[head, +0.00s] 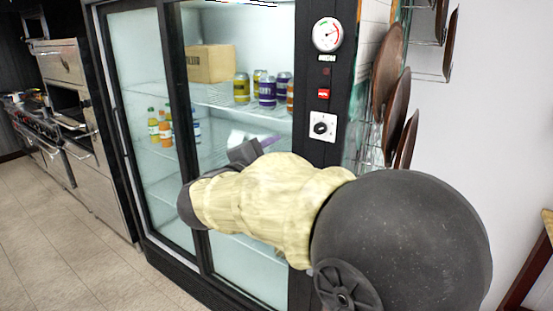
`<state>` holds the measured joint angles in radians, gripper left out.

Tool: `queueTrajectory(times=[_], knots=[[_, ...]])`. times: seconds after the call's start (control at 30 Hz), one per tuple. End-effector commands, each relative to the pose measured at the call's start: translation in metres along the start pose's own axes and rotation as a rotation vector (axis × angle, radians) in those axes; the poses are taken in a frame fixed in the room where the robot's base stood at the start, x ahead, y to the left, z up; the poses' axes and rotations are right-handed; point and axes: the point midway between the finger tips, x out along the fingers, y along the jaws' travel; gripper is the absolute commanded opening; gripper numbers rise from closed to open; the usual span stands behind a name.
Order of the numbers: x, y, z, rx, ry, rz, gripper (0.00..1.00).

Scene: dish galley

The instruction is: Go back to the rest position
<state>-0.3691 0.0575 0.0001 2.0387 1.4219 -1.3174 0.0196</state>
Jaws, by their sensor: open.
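My arm reaches from the lower right across the front of a glass-door refrigerator (135,75). My gripper (258,148) shows as a small dark grey shape above the cream-covered arm, in front of the fridge glass. It is open. Its fingers are mostly hidden behind my arm, and I see nothing held in it. I cannot tell whether it is clear of the door or past its plane.
Inside the fridge are a cardboard box (211,64), several jars (267,91) and bottles (165,132). Brown round pans (388,70) hang on a wall rack at right. A steel range (60,140) stands at left. The tiled floor (60,240) at lower left is clear.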

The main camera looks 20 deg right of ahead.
Motion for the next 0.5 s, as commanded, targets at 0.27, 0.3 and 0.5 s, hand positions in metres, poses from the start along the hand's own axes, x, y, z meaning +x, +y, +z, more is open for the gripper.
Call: queueTrajectory(times=[0.27, 0.3, 0.5], knots=[[0.0000, -0.0002, -0.0001, 0.000, 0.000, 0.000, 0.51], [0.0001, -0.0002, -0.0001, 0.000, 0.000, 0.000, 0.51], [0.0028, -0.0022, 0.0051, -0.021, -0.035, -0.024, 0.51]])
